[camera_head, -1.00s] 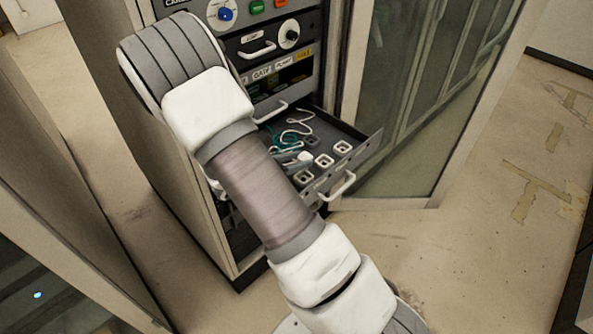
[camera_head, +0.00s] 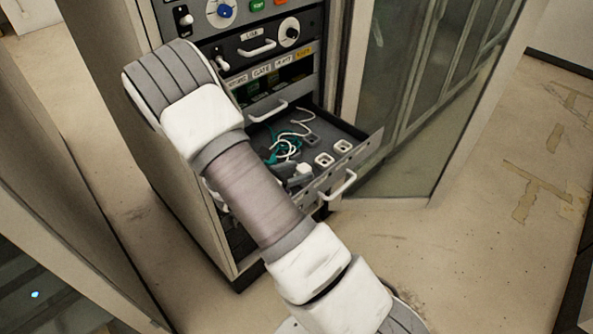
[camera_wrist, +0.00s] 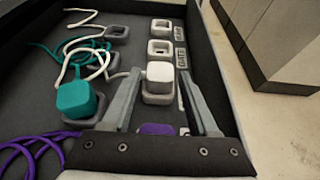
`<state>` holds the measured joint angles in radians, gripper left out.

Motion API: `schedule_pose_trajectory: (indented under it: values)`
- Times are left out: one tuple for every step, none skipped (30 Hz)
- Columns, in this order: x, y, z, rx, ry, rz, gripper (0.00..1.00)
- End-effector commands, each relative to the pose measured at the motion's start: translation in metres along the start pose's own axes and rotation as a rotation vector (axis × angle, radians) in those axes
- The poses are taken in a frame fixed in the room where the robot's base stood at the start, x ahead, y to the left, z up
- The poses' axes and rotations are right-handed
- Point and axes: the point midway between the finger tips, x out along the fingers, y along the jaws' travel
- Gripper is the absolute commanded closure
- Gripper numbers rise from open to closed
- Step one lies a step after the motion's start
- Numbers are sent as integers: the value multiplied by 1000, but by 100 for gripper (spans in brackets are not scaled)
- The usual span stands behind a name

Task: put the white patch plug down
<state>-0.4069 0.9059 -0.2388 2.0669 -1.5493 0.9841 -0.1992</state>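The white patch plug (camera_wrist: 160,72) sits upright on a pale square socket (camera_wrist: 158,98) in the open drawer, in the wrist view. In the head view the plug (camera_head: 304,169) shows at the near end of the row of pale sockets. My gripper (camera_wrist: 160,75) has one finger on each side of the plug, with a gap visible on both sides. Its fingers are spread and appear not to touch the plug. How deep the plug sits in the socket cannot be told.
Two empty pale sockets (camera_wrist: 160,49) lie beyond the plug. A teal plug (camera_wrist: 75,98) stands at left, with teal and white cords (camera_wrist: 85,55) looped nearby. A purple plug (camera_wrist: 157,129) is close to my gripper's base. The drawer wall (camera_wrist: 215,75) runs along the right.

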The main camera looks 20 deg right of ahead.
Motion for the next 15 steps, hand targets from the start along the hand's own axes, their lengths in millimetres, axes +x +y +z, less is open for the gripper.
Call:
schedule_pose_trajectory:
  values:
    - [0,0,0,0,0,0,29]
    - [0,0,1,0,0,0,26]
    - [0,0,1,0,0,0,26]
    - [0,0,1,0,0,0,26]
    - [0,0,1,0,0,0,26]
    - [0,0,1,0,0,0,26]
    - [0,0,1,0,0,0,26]
    - [0,0,1,0,0,0,26]
    - [0,0,1,0,0,0,26]
    - [0,0,1,0,0,0,26]
    - [-1,0,2,0,0,0,26]
    - [-1,0,3,1,0,0,26]
    - [-2,0,5,1,0,0,26]
    - [-3,0,7,1,0,0,26]
    - [-6,1,8,1,0,2,26]
